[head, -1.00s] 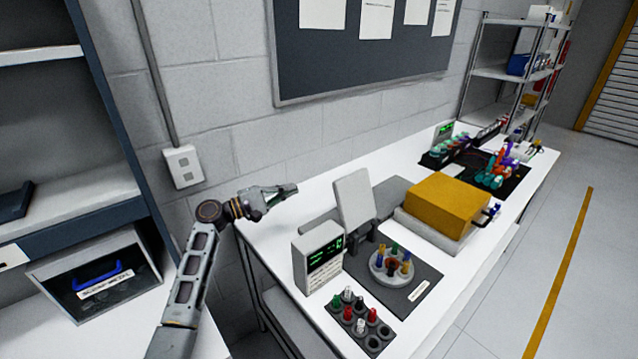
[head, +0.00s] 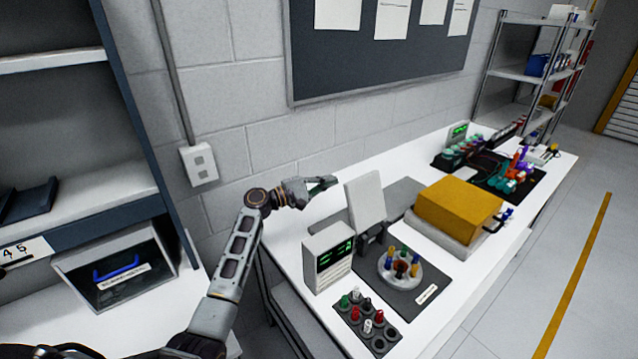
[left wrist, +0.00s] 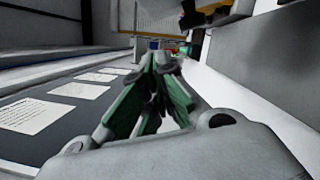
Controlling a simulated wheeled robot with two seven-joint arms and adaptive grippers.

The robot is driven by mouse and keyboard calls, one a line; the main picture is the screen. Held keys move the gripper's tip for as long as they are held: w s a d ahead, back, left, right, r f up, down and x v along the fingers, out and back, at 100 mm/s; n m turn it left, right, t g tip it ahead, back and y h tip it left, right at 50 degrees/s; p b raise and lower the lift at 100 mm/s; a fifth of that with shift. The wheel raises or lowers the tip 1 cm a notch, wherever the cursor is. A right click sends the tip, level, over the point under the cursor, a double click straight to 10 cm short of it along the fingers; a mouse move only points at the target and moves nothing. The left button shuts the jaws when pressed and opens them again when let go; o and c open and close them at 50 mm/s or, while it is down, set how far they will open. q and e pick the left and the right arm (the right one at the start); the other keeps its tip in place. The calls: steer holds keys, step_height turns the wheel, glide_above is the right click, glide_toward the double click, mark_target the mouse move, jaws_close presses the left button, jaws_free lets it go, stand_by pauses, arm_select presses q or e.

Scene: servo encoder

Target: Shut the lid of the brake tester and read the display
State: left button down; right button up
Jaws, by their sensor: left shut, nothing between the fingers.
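The grey lid (head: 365,201) stands upright, open, on a dark hinge behind a round grey fixture (head: 387,276) with coloured pegs. The grey display box (head: 320,280) stands to the left of the fixture; its dark screen (head: 334,254) shows green characters too small to read. My left gripper (head: 334,182) is shut and empty, above the bench's back edge, just left of the lid's upper part and apart from it in the picture. In the left wrist view its green-padded fingers (left wrist: 157,66) meet at the tips. My right gripper is out of view.
A black tray (head: 368,323) of coloured pegs lies in front of the display box. A yellow box (head: 459,205) on a grey base stands right of the lid. More equipment (head: 505,170) fills the bench's far end. A dark notice board (head: 385,50) hangs on the wall behind.

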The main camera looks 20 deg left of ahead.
arm_select(q)
steer(key=d, duration=0.1)
steer(key=s+d+r+p, duration=0.1)
steer(key=d, duration=0.1)
steer(key=shift+s+d+r+p, duration=0.3)
steer(key=shift+p, duration=0.1)
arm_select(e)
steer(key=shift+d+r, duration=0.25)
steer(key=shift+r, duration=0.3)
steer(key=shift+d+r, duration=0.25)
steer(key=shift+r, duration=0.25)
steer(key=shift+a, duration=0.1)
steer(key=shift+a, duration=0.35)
arm_select(q)
steer(key=shift+s+d+r, duration=0.1)
